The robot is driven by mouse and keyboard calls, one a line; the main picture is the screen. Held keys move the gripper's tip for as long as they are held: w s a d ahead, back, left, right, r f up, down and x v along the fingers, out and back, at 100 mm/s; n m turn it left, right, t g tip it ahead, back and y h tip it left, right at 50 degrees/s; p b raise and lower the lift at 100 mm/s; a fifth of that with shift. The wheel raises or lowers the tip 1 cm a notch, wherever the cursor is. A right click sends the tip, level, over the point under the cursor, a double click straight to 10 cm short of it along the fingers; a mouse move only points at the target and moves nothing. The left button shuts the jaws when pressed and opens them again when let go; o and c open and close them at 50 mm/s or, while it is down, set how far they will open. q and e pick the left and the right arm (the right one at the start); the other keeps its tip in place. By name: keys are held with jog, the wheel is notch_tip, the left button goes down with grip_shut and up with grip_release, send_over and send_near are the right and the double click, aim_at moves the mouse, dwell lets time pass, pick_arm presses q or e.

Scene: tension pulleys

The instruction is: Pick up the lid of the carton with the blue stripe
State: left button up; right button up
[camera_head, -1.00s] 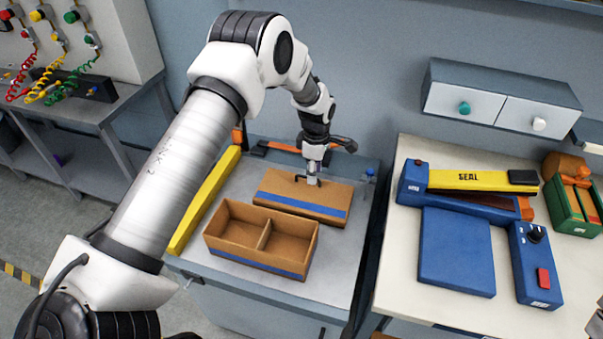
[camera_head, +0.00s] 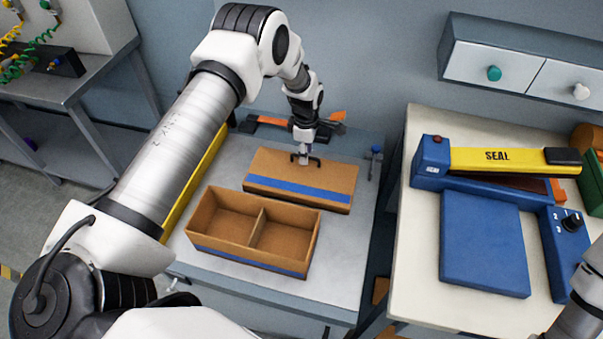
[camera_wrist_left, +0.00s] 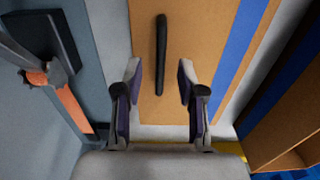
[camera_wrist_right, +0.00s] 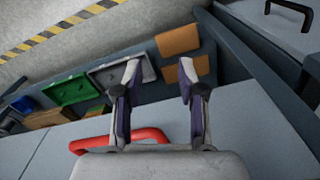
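The carton lid (camera_head: 270,170) is brown cardboard with a blue stripe and lies on the grey table behind the carton. A dark bar handle stands on its top; it shows clearly in the left wrist view (camera_wrist_left: 161,55). The open carton (camera_head: 225,225), with two empty compartments and a blue stripe, sits in front of the lid. My left gripper (camera_head: 304,157) is at the lid's handle; in the left wrist view its open fingers (camera_wrist_left: 159,80) stand on both sides of the handle line, not touching it. My right gripper (camera_wrist_right: 159,80) is open and empty, away from the lid.
A yellow bar (camera_head: 205,170) lies along the table's left side. An orange-and-black tool (camera_head: 270,122) lies at the back. At right, a cream table (camera_head: 425,265) holds a blue and yellow sealer (camera_head: 495,160). A red handle (camera_wrist_right: 120,140) is near my right gripper.

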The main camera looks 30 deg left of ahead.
pick_arm(q)
notch_tip(320, 180, down, 2)
jog(key=shift+f, duration=0.25)
jog(key=shift+r, duration=0.1)
grip_shut()
pick_arm(e)
jog(key=shift+r, duration=0.3)
